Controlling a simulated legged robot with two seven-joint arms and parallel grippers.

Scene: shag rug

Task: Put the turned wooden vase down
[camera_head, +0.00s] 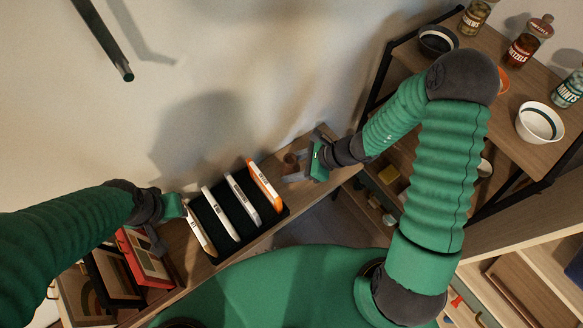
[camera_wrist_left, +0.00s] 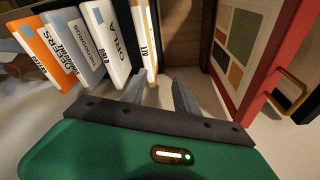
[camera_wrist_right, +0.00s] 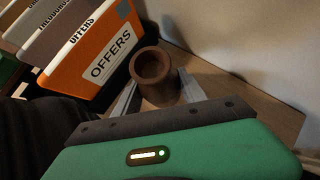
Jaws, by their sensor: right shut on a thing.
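The turned wooden vase (camera_wrist_right: 158,76) is small, brown and round-mouthed. In the right wrist view it is upright between the fingers of my right gripper (camera_wrist_right: 155,92), which is shut on it. In the head view the vase (camera_head: 291,159) is small and partly hidden by the right gripper (camera_head: 302,166), at the right end of the narrow wooden shelf. I cannot tell whether its base touches the wood. My left gripper (camera_wrist_left: 158,84) is open and empty, its fingers apart near the white ALT file at the shelf's other end.
A dark rack of upright files, with an orange OFFERS file (camera_wrist_right: 103,57) nearest the vase, stands left of it. A red-framed picture (camera_head: 145,257) leans near my left gripper. A wall runs behind the shelf. Bowls (camera_head: 540,122) and jars stand on the right shelving.

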